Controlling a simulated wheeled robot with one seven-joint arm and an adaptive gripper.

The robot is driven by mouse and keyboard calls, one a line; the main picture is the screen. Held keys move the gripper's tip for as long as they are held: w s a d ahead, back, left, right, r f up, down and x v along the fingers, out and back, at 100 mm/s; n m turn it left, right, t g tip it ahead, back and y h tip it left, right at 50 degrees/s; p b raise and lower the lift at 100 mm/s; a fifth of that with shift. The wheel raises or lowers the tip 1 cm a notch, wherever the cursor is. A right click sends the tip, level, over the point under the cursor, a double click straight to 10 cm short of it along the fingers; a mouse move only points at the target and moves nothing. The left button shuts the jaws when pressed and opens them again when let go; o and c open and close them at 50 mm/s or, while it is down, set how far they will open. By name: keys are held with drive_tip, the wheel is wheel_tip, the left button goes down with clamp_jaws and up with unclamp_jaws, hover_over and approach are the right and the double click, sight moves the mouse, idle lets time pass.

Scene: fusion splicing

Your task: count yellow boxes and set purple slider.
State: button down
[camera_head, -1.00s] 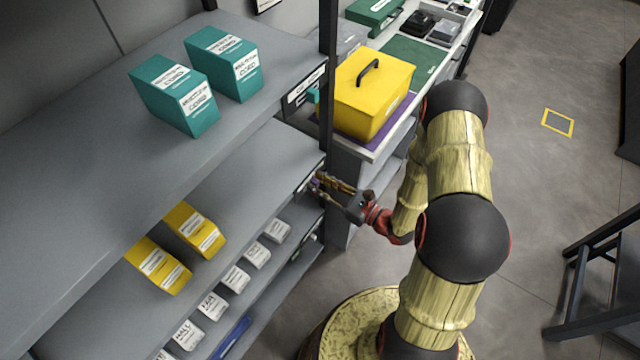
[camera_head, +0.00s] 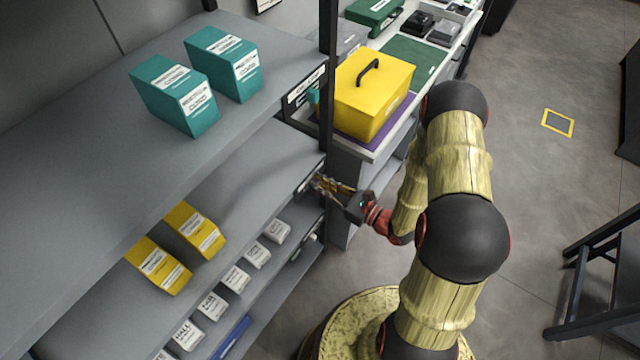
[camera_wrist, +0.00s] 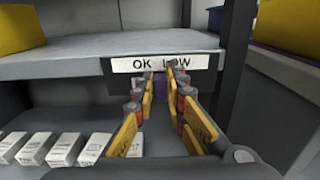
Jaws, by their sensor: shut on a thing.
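Two yellow boxes with white labels stand on the middle shelf, one (camera_head: 195,230) behind the other (camera_head: 160,266). The purple slider (camera_wrist: 158,88) shows as a small purple patch between my fingertips in the wrist view, under a white label strip (camera_wrist: 150,64) reading "OK" and "LOW". My gripper (camera_head: 318,184) is at the right end of the middle shelf edge. In the wrist view my gripper (camera_wrist: 160,85) is shut on the slider, one finger on each side. The fingers hide most of the slider and part of the label.
Two teal boxes (camera_head: 230,64) stand on the top shelf. Several small white boxes (camera_head: 235,278) line the lower shelf. A black shelf post (camera_head: 327,90) stands close to my gripper. A yellow case (camera_head: 370,92) with a handle sits on the bench behind.

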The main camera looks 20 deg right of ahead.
drive_tip(key=shift+d, duration=0.1)
drive_tip(key=shift+w+d, duration=0.8)
drive_tip(key=shift+d, duration=0.25)
drive_tip(key=c, duration=1.8)
unclamp_jaws()
drive_tip(key=v, duration=1.2)
